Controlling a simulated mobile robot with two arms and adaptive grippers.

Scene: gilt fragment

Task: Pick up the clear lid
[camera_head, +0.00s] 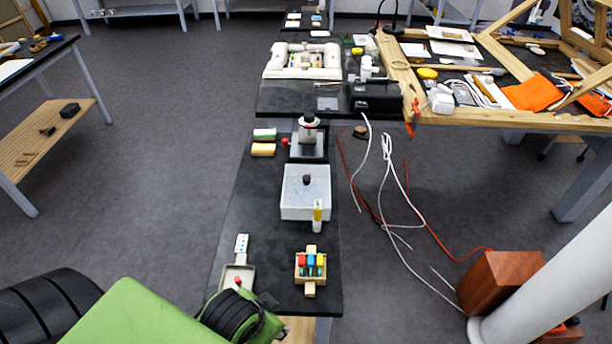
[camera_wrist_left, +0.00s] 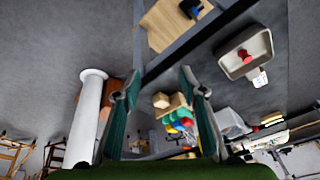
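A pale, translucent box-like cover (camera_head: 305,205) with a dark knob (camera_head: 306,180) on top stands in the middle of the narrow black table; it looks like the clear lid. Whether anything is under it I cannot tell. It also shows in the left wrist view as a pale block (camera_wrist_left: 231,122), partly beyond the right finger. My left gripper (camera_wrist_left: 160,76) is open and empty, its two fingers spread apart, with no contact on the lid. In the head view its fingers are hidden; only my green arm shows at the bottom left. My right gripper is in neither view.
A yellow-capped tube (camera_head: 317,212) stands at the cover's front right corner. A wooden block with coloured pieces (camera_head: 311,264) and a grey tray with a red knob (camera_head: 238,279) are nearer. A stand (camera_head: 308,141) is behind. White cables (camera_head: 390,200) hang right of the table.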

